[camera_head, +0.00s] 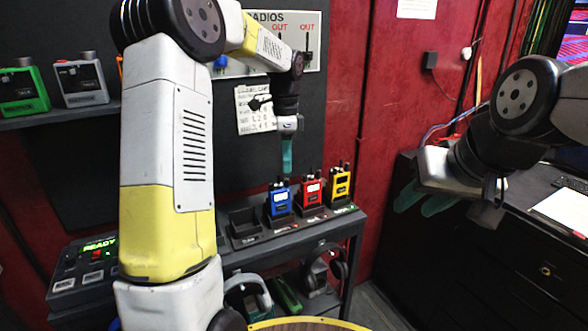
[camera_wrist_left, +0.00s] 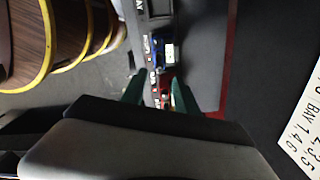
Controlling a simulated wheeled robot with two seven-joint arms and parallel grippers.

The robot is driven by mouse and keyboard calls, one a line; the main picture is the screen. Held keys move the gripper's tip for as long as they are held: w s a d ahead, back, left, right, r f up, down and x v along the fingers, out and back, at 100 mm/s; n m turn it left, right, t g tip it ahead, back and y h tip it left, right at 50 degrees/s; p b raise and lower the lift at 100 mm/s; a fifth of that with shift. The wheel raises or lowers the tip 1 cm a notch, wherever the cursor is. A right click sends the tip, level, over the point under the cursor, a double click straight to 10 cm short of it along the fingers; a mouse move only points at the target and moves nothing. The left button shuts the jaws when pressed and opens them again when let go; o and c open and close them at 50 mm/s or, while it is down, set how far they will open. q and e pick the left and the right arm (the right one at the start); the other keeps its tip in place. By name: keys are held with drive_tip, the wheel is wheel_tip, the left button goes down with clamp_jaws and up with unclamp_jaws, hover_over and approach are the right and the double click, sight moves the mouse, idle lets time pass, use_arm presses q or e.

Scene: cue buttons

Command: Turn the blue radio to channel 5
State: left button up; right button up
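The blue radio (camera_head: 279,201) stands upright in the dock on the shelf, left of the red radio (camera_head: 309,193) and the yellow radio (camera_head: 340,184). Its display is too small to read. My left gripper (camera_head: 287,165) points down above the blue radio, apart from it. In the left wrist view its two teal fingers (camera_wrist_left: 156,82) are spread with nothing held between them; the blue radio (camera_wrist_left: 166,54) shows beyond the tips, with something red near them. My right gripper (camera_head: 418,207) is open and empty at the right, by the dark cabinet.
An empty dock slot (camera_head: 245,228) is left of the blue radio. A button panel (camera_head: 84,262) showing READY is at lower left. Headphones (camera_head: 325,266) hang below the dock.

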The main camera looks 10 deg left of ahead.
sight(286, 179)
use_arm(q)
drive_tip(key=shift+r, duration=1.3)
drive_tip(key=n, duration=0.3)
drive_tip(key=shift+n, duration=0.4)
drive_tip(key=shift+f+n, duration=0.15)
drive_tip(key=shift+n, duration=0.15)
wheel_tip(286, 179, down, 7)
drive_tip(key=shift+s+f, duration=0.1)
drive_tip(key=shift+f, duration=0.1)
